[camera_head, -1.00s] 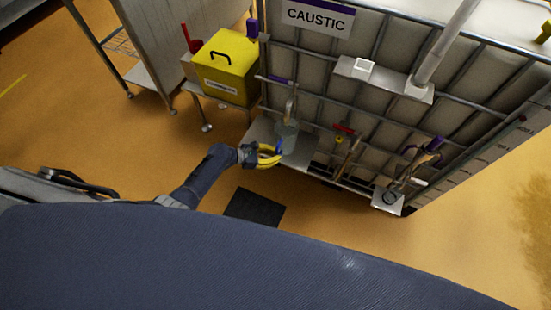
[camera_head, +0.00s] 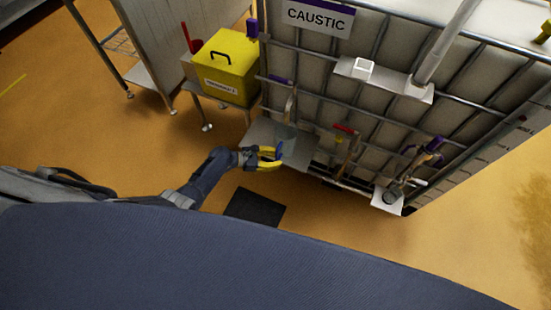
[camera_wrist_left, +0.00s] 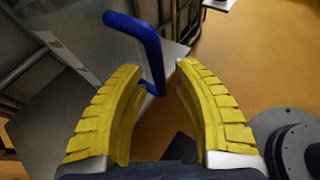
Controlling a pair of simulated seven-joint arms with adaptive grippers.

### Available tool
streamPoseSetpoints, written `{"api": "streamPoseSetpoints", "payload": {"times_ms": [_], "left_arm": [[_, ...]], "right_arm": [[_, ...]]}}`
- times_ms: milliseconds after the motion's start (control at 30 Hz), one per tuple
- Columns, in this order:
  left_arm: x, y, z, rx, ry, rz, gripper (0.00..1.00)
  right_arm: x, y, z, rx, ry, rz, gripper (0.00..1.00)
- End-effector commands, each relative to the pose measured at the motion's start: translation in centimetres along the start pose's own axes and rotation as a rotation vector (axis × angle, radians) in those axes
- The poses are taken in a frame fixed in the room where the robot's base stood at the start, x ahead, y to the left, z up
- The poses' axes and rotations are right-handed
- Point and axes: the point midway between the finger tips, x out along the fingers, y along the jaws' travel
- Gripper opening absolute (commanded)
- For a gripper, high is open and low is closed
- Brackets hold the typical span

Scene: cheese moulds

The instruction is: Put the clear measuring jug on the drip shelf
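The clear measuring jug (camera_head: 288,136) is faint against the grey drip shelf (camera_head: 302,154) at the caustic tank's front. It looks upright on the shelf, but its base is hard to make out. Its blue handle (camera_head: 280,150) faces my left gripper. My left gripper (camera_head: 274,158), with yellow fingers, is at the shelf's front left edge. In the left wrist view the fingers (camera_wrist_left: 158,72) are apart on either side of the blue handle (camera_wrist_left: 150,48), with gaps showing. The clear jug body hardly shows there. My right gripper is out of view.
The caged tank with the CAUSTIC sign (camera_head: 318,17) stands behind the shelf. A yellow box (camera_head: 228,68) is on a stand to the left. A small white plate (camera_head: 380,205) with a round item is at right. A dark mat (camera_head: 254,207) lies on the floor.

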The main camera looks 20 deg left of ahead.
Motion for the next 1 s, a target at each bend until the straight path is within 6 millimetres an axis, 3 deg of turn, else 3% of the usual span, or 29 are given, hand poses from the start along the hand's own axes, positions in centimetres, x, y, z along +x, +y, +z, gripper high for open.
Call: {"api": "streamPoseSetpoints", "payload": {"times_ms": [333, 1000], "left_arm": [[-0.2, 0.0, 0.2, 0.003, 0.000, 0.000, 0.30], [-10.4, 0.0, 0.1, 0.001, 0.001, 0.001, 0.30]], "right_arm": [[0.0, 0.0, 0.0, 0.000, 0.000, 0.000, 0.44], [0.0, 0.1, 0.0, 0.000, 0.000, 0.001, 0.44]]}}
